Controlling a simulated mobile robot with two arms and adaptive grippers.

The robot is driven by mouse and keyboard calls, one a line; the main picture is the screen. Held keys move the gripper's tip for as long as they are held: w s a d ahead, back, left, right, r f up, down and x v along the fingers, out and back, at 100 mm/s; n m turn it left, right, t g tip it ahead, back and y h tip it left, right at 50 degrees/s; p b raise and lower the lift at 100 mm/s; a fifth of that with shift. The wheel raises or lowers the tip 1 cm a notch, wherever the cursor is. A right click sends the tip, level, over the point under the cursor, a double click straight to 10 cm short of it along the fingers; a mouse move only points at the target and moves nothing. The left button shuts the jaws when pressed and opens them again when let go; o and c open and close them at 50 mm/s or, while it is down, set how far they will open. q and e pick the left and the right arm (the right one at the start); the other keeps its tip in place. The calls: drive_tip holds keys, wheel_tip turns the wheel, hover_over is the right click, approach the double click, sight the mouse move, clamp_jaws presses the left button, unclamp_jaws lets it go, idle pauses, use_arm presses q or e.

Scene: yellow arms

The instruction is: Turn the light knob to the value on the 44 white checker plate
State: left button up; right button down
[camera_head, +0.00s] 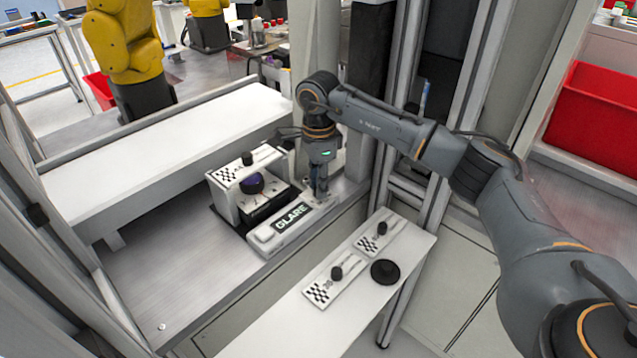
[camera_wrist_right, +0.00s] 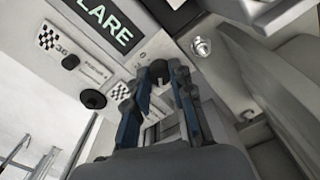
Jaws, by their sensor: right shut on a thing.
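My right gripper (camera_head: 320,194) points down at the right end of the white panel marked GLARE (camera_head: 291,217). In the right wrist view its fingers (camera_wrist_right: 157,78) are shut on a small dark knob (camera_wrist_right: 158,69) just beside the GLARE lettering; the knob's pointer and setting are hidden. Two white checker plates with black knobs, a near one (camera_head: 318,292) and a far one (camera_head: 366,245), lie on a white side table. In the wrist view one plate (camera_wrist_right: 62,50) reads 36. Another checker plate (camera_head: 228,173) tops a white box. I cannot read 44 on any plate. My left gripper is not in view.
A black disc (camera_head: 385,272) lies on the side table (camera_head: 300,335) near the plates. A long white raised shelf (camera_head: 170,150) stands at the left. Metal posts stand close behind my right gripper.

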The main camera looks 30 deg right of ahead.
drive_tip(key=m, duration=0.5)
drive_tip(key=shift+m, duration=0.3)
drive_tip(key=m, duration=0.4)
drive_tip(key=shift+m, duration=0.4)
drive_tip(key=c, duration=1.1)
unclamp_jaws()
drive_tip(key=shift+c, duration=0.2)
wheel_tip(320, 180, up, 12)
